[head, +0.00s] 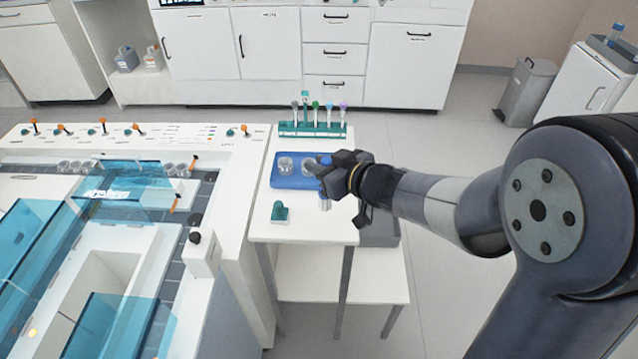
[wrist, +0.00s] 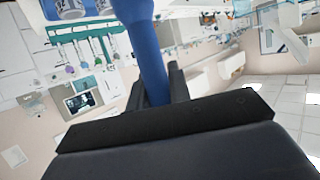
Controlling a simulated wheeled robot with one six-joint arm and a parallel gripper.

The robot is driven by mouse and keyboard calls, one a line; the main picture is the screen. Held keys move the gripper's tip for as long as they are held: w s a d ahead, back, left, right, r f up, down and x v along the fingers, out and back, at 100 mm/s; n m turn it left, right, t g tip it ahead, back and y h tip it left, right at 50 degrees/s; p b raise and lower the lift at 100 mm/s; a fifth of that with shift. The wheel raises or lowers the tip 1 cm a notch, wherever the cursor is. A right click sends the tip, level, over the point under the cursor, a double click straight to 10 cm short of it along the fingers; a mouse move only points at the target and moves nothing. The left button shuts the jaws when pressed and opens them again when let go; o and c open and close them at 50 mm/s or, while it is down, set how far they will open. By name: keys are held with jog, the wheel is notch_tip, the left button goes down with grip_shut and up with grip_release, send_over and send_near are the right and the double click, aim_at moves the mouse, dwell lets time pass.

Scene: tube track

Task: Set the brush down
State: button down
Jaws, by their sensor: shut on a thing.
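My gripper (head: 335,172) is over the right side of the small white table, beside a blue tray (head: 283,184). It is shut on the blue handle of the brush (wrist: 148,50), which shows between the dark fingers (wrist: 160,88) in the wrist view. The handle runs up out of the top of that view, so the brush's far end is hidden there. In the head view my gripper and wrist cover most of the brush. The blue tray holds clear round jars (head: 286,164).
A teal rack (head: 312,131) with several coloured-cap tubes stands at the table's back. A small teal block (head: 279,212) sits in front of the tray. The white tabletop (head: 300,231) is bare near the front. A track machine (head: 222,190) adjoins on the left.

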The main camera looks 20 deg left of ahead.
jog(key=shift+f+b, duration=0.75)
jog(key=shift+f, duration=1.45)
jog(key=shift+f, duration=0.2)
jog(key=c, duration=1.3)
grip_release()
jog(key=shift+r, duration=0.2)
jog(key=shift+s+d+r, duration=0.1)
jog(key=shift+d+r, duration=0.05)
jog(key=shift+d, duration=0.1)
jog(key=p+v, duration=0.2)
jog(key=v, duration=0.9)
jog(key=shift+s+d, duration=0.15)
jog(key=shift+s, duration=0.05)
